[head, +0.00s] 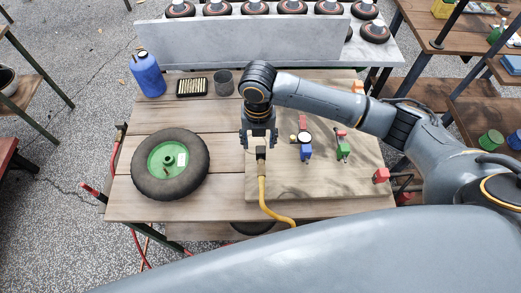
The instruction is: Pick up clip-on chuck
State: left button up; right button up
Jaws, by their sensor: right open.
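My right gripper (259,143) points down over the work board in the head view. It is open, with its fingers at the top end of a yellow hose. My left gripper is not in view.
A wheel with a green hub (142,180) lies left on the wooden bench (117,207). A blue bottle (148,76), a black tray (192,87) and a dark cup (223,83) stand behind.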

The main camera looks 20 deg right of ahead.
aim_at(261, 150)
jog(key=shift+f, duration=1.05)
jog(key=shift+w+d+f+p, duration=0.15)
jog(key=shift+f+p, duration=0.2)
jog(key=shift+f, duration=0.25)
jog(key=shift+w+d+f+p, duration=0.15)
jog(key=shift+f+p, duration=0.2)
jog(key=shift+f, duration=0.2)
notch_tip(261, 150, down, 2)
jog(key=shift+s+d+f+p, duration=0.1)
jog(key=shift+d+f+p, duration=0.05)
jog(key=shift+f+p, duration=0.15)
jog(key=shift+f, duration=0.35)
jog(key=shift+c, duration=0.2)
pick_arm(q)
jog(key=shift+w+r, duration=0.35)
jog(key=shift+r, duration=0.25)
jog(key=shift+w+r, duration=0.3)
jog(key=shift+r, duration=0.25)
pick_arm(e)
jog(key=c, duration=1.1)
